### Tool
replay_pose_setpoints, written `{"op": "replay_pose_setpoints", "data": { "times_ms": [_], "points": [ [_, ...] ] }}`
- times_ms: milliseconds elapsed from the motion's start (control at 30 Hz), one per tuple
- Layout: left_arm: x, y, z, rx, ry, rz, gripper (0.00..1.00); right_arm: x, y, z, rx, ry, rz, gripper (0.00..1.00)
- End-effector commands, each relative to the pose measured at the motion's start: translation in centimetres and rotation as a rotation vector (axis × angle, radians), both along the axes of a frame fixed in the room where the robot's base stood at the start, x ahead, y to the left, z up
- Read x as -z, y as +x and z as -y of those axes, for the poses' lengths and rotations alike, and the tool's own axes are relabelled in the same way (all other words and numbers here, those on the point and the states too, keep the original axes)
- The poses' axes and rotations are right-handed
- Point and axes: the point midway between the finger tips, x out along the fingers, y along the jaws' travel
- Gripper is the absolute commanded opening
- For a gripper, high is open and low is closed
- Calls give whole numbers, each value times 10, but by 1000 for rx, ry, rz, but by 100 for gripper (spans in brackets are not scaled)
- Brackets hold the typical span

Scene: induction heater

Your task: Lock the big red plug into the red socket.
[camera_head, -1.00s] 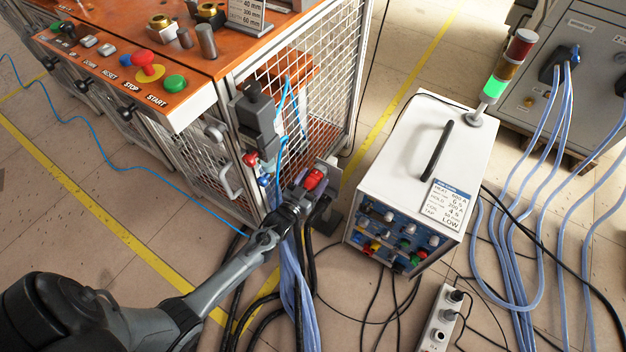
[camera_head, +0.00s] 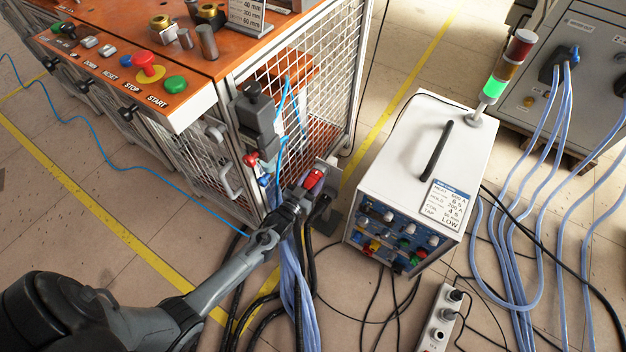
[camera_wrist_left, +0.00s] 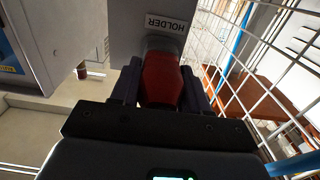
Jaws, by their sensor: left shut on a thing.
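The big red plug (camera_head: 314,179) sits at a grey holder plate (camera_head: 328,172) beside the cage, low near the floor. My left gripper (camera_head: 303,190) is shut on the red plug. In the left wrist view the plug (camera_wrist_left: 161,80) lies between the two dark fingers (camera_wrist_left: 160,92), with its far end against the plate labelled HOLDER (camera_wrist_left: 168,24). I cannot tell how far it sits in the holder. I cannot make out for sure which socket is the red one; small coloured sockets show on the front of the white heater unit (camera_head: 390,235). My right gripper is not in view.
The wire-mesh cage (camera_head: 300,110) with the orange bench top stands just left of the plug. Blue and black cables (camera_head: 292,285) hang below my gripper. A power strip (camera_head: 440,318) and loose cables lie on the floor near the heater unit.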

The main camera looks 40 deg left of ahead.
Motion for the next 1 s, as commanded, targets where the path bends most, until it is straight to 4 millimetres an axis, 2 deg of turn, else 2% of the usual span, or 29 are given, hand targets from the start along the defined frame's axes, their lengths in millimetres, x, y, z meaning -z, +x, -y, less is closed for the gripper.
{"op": "replay_pose_setpoints", "data": {
  "times_ms": [1000],
  "points": [
    [-2, -38, 5, 0, 0, 1, 0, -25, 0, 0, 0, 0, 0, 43]
  ]
}}
